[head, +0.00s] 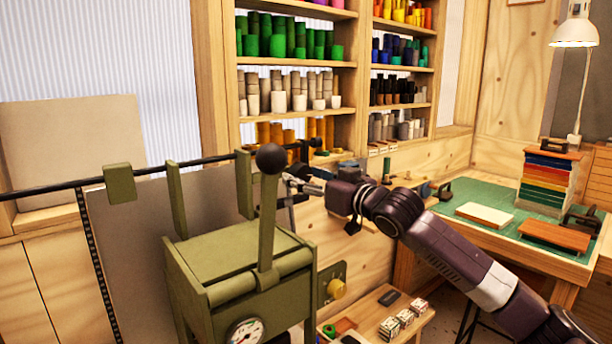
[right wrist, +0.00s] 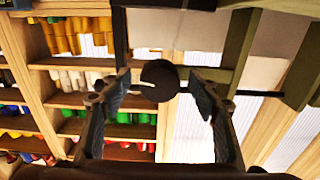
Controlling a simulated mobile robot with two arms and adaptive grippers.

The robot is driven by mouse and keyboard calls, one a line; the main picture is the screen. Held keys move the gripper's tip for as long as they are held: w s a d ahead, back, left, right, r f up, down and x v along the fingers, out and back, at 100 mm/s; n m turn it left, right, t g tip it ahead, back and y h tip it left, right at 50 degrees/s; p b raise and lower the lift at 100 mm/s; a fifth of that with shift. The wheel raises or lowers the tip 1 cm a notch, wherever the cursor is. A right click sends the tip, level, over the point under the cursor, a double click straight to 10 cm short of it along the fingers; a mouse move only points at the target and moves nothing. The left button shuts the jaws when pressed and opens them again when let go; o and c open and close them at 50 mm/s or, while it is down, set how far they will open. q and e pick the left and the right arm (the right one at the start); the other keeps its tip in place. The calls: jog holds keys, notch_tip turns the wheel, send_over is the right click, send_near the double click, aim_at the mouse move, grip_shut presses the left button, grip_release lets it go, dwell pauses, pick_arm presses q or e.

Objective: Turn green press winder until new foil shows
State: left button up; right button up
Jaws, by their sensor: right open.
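The green press (head: 235,262) stands left of centre in the head view. Its upright lever ends in a black ball knob (head: 270,158). No foil is clearly visible. My right gripper (head: 300,178) is beside the lever top, partly hidden by it. In the right wrist view my right gripper (right wrist: 158,100) is open, and the black ball knob (right wrist: 160,80) appears between its fingers; contact cannot be told. My left gripper is out of view.
A shelf (head: 295,60) of coloured rolls stands behind the press. A green-topped bench (head: 470,200) with stacked coloured blocks (head: 550,178) is at the right. A low wooden shelf (head: 365,318) with small blocks lies beside the press. A dark rod (head: 60,187) runs left from the press.

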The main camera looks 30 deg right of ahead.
jog(key=c, duration=1.2)
jog(key=shift+o, duration=0.2)
jog(key=shift+m, duration=0.3)
